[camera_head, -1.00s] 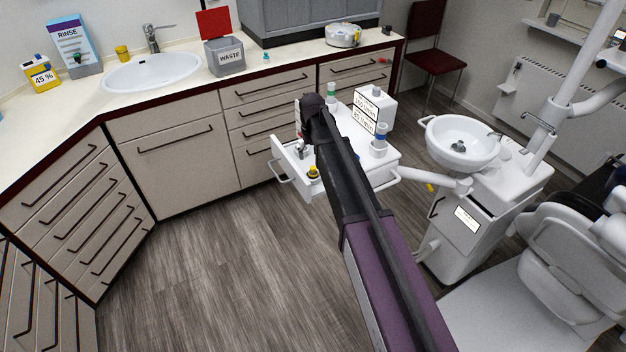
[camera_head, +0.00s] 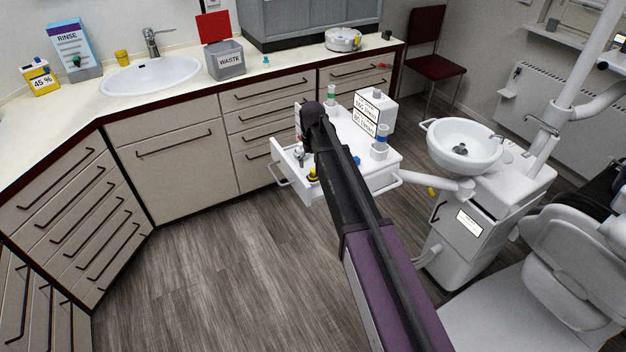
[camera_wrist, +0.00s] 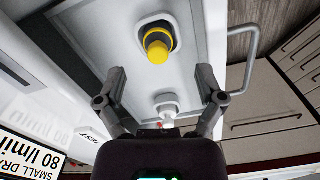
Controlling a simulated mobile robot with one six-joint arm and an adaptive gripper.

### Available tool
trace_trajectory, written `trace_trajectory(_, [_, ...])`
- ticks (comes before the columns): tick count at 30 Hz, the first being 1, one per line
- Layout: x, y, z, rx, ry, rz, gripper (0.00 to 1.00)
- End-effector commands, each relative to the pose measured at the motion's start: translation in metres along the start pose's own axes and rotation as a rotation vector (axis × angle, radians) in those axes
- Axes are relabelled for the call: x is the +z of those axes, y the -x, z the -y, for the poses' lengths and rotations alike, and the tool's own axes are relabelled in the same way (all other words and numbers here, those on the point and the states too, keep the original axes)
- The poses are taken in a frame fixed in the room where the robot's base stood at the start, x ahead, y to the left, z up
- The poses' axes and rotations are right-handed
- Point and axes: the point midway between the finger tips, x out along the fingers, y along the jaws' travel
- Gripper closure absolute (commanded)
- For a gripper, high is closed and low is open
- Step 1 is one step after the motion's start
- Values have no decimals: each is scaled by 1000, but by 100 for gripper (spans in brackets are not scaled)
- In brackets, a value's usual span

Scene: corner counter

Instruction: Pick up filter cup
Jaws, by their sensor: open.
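A smaller white piece (camera_wrist: 167,109) sits in a second socket, seen between the fingers. Neither is touched, as far as I can see. I cannot tell for sure which piece is the filter cup. In the head view my arm's end covers part of the drawer and hides my fingers.
The drawer (camera_head: 277,160) has a bar handle (camera_wrist: 252,58) close to my right finger. A labelled white box (camera_head: 380,108) and a blue-banded bottle (camera_head: 380,146) stand on the unit's top. A spittoon bowl (camera_head: 486,155) is to the right. The floor (camera_head: 225,270) at left is clear.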

Motion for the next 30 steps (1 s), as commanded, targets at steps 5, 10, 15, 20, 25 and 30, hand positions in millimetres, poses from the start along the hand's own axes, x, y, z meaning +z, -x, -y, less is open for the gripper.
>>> trace_trajectory(5, [0, -17, -1, 0, 0, 0, 12])
trace_trajectory(10, [0, -30, -2, 0, 0, 0, 12])
trace_trajectory(15, [0, -40, -2, 0, 0, 0, 12])
trace_trajectory(20, [0, -45, -2, 0, 0, 0, 12])
trace_trajectory(25, [0, -45, -2, 0, 0, 0, 12])
trace_trajectory(30, [0, -45, -2, 0, 0, 0, 12])
